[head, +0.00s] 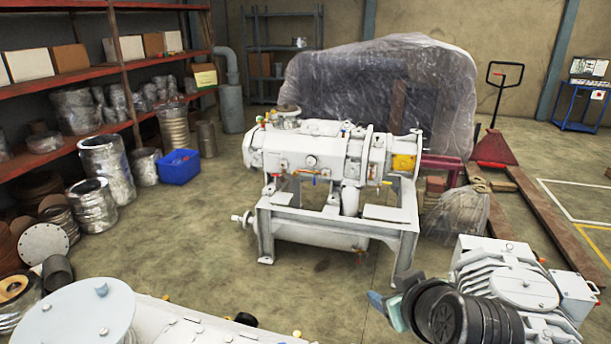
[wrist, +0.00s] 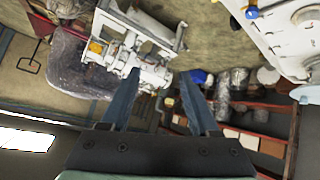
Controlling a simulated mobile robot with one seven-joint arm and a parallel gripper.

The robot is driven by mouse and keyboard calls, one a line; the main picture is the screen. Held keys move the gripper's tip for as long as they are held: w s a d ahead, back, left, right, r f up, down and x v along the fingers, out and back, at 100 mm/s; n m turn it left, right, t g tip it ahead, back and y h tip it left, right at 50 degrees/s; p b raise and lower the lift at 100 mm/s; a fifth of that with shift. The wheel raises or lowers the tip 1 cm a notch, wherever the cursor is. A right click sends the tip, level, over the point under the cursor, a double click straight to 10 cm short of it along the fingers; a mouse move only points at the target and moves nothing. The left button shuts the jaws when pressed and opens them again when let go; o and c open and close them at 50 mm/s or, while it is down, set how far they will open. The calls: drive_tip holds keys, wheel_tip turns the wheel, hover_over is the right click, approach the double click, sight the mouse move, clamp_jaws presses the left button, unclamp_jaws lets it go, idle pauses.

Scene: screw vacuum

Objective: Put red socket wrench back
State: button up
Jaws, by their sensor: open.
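I cannot make out a red socket wrench in either view. My gripper (head: 385,304) is at the lower right of the head view, low in front of the white machine, with my dark wrist behind it. In the wrist view my gripper (wrist: 159,76) shows two blue-grey fingers spread apart with nothing between them. The white vacuum machine (head: 310,152) stands on a grey frame in the middle of the head view. It also shows, turned over, in the wrist view (wrist: 132,55), beyond the fingertips and apart from them.
Another white machine (head: 75,315) fills the lower left, close in front. Red shelves (head: 120,65) with boxes and metal parts line the left. A blue crate (head: 180,168) sits on the floor. A blue table (head: 585,107) and a red pallet jack (head: 495,148) stand at right.

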drive_tip(key=a+r+m+t+h, duration=0.1)
drive_tip(key=a+r+t, duration=0.4)
drive_tip(key=r, duration=0.8)
drive_tip(key=a+r+m+t, duration=0.1)
drive_tip(key=a+r+t, duration=0.35)
drive_tip(key=r, duration=0.85)
drive_tip(key=s+a+r+m+t, duration=0.1)
drive_tip(key=s+a+r+t, duration=0.1)
drive_tip(key=s+r+t, duration=0.2)
drive_tip(key=s+a+r+t, duration=0.3)
drive_tip(key=s+r+t, duration=0.1)
drive_tip(key=s+r, duration=0.7)
drive_tip(key=shift+r+m, duration=0.4)
drive_tip(key=shift+r, duration=0.05)
